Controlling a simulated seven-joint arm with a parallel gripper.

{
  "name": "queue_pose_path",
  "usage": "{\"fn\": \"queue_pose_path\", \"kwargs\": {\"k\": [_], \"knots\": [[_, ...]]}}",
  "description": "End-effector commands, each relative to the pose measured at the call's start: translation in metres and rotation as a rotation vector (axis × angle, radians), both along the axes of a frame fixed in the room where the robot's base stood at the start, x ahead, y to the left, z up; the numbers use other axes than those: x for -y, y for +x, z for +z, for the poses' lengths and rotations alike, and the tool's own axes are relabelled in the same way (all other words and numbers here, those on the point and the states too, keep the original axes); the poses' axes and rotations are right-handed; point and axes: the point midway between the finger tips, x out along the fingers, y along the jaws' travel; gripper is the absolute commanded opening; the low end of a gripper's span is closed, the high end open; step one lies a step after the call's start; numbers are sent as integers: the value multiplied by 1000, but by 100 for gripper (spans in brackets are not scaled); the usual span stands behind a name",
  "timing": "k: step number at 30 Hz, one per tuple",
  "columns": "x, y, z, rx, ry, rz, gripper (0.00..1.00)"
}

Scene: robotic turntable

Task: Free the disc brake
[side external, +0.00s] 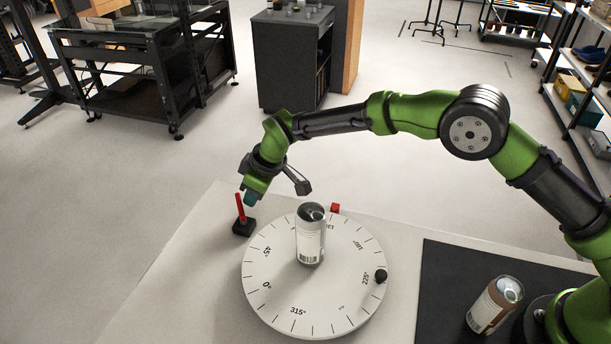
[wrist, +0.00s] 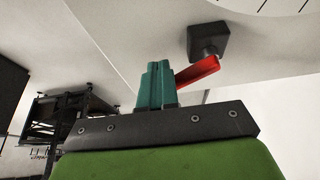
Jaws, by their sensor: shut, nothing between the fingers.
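The brake is a red lever (side external: 240,207) on a small black base (side external: 243,228), just left of the turntable disc (side external: 285,312). The lever stands nearly upright in the side view. In the wrist view the red lever (wrist: 200,71) slants from its dark base (wrist: 208,42) toward the fingers. My gripper (side external: 250,199) has teal fingers and is beside the lever's upper part, on its right in the side view. In the wrist view my gripper (wrist: 157,66) is shut and empty, with the lever's end close beside or behind the fingers. I cannot tell whether they touch.
A white can (side external: 310,245) stands upright on the disc, which has angle marks. A black knob (side external: 381,276) sits at its right rim and a red block (side external: 335,208) at its far edge. Another can (side external: 488,312) is on the black mat (side external: 440,285) at right.

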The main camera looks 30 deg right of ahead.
Motion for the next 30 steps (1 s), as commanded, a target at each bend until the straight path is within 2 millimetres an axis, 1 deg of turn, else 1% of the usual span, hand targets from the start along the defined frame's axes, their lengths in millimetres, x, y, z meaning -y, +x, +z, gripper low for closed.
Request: {"fn": "queue_pose_path", "kwargs": {"k": [12, 25, 30], "knots": [[-14, 6, 0, 1, 0, 2, 0], [-16, 7, 0, 0, 0, 1, 0], [-20, 8, 0, 1, 0, 1, 0]]}}
